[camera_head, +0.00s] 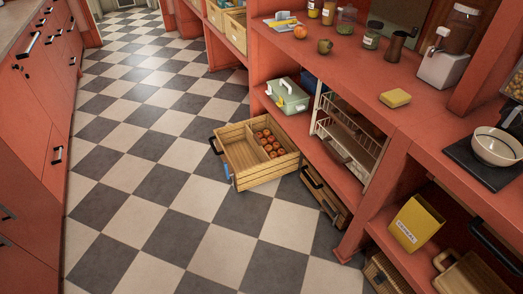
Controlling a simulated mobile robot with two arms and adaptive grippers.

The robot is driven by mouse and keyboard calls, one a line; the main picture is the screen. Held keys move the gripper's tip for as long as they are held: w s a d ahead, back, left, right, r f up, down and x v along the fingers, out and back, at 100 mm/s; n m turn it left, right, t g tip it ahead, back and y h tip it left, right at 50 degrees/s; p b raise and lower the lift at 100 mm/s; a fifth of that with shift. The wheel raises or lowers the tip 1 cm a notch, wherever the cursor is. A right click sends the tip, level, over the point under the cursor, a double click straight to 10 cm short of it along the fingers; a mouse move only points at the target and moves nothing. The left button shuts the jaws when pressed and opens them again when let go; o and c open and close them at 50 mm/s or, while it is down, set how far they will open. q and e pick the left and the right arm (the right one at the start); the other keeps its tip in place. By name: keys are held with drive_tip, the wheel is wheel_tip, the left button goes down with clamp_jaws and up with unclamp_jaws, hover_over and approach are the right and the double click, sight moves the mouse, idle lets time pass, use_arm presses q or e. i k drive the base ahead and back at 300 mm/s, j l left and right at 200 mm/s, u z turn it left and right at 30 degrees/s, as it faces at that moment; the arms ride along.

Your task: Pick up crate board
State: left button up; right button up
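A slatted wooden crate (264,179) sticks out over the checkered floor from the lower part of the shelving, at the middle of the view. It has a dark handle (214,145) on its left end and a small blue mark near its front left corner. A thin wooden board (253,149) seems to divide its inside. The left part looks empty, and the right part holds several round reddish items (268,143). I cannot tell whether the board is loose or fixed. Neither of my grippers is in view.
Another crate (325,194) sits low in the shelving to the right. Red cabinets (40,110) line the left. The floor (150,190) between is clear.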

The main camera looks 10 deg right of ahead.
sight(258, 148)
drive_tip(key=i+j+z, duration=0.1)
drive_tip(key=i+z, duration=0.25)
drive_tip(key=i+j+z, duration=0.1)
drive_tip(key=z, duration=0.3)
drive_tip(key=i+j+z, duration=0.1)
drive_tip(key=i+j, duration=0.35)
drive_tip(key=j, duration=0.2)
drive_tip(key=i+j+z, duration=0.15)
drive_tip(key=i+j, duration=0.25)
drive_tip(key=j, duration=0.25)
drive_tip(key=i+j+z, duration=0.15)
drive_tip(key=j, duration=0.2)
drive_tip(key=i+j, duration=0.25)
drive_tip(key=j, duration=0.15)
drive_tip(key=l+z, duration=0.05)
